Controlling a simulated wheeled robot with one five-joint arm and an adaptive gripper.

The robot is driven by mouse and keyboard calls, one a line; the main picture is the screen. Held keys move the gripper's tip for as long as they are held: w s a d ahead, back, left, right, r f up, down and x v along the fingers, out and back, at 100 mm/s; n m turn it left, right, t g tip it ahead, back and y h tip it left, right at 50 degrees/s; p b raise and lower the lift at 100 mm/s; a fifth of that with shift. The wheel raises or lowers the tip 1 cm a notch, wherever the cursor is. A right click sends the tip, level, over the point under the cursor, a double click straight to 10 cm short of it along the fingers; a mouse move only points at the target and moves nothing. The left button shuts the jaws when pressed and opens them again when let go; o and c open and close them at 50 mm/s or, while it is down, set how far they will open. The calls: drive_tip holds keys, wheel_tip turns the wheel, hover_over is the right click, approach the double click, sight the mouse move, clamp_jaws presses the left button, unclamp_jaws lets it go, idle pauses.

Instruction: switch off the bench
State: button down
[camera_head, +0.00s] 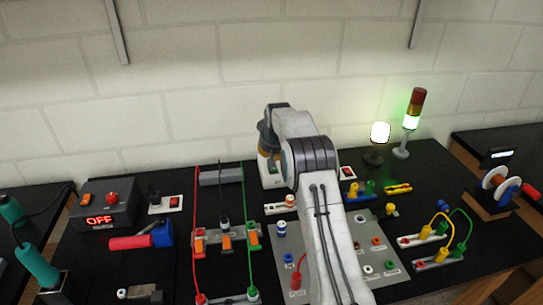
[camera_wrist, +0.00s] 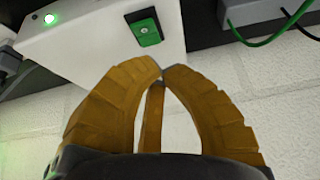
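A white power box (camera_wrist: 85,45) fills the upper left of the wrist view. It carries a green rocker switch (camera_wrist: 148,32) and a lit green lamp (camera_wrist: 50,18). My gripper (camera_wrist: 162,70) has its orange-brown fingertips together, with nothing between them. The tips appear just below the switch in the picture; I cannot tell whether they touch the box. In the head view my gripper (camera_head: 265,143) is at the back of the bench, above a white box (camera_head: 269,178) partly hidden by my arm. A signal tower (camera_head: 411,120) glows green, and a lamp (camera_head: 380,132) glows white.
A dark grey device (camera_head: 103,212) at the left reads OFF in red. Red rocker switches show beside it (camera_head: 174,202) and right of my arm (camera_head: 347,172). Posts with red and green wires (camera_head: 243,225) stand left of my arm. A pale block wall (camera_head: 250,70) closes the back.

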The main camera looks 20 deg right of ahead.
drive_tip(key=shift+s+f+p, duration=0.3)
drive_tip(key=shift+f+p, duration=0.1)
drive_tip(key=shift+p, duration=0.1)
drive_tip(key=shift+s+a+f, duration=0.1)
drive_tip(key=shift+s+f, duration=0.1)
drive_tip(key=shift+f, duration=0.85)
drive_tip(key=shift+f+b, duration=0.35)
drive_tip(key=shift+b, duration=0.5)
drive_tip(key=b, duration=0.3)
drive_tip(key=shift+s+f+t+b, duration=0.1)
drive_tip(key=shift+f+t+b, duration=0.2)
drive_tip(key=shift+t, duration=0.1)
drive_tip(key=shift+r, duration=0.4)
drive_tip(key=shift+w+r+p, duration=0.1)
drive_tip(key=shift+w+p, duration=0.15)
drive_tip(key=shift+p, duration=0.4)
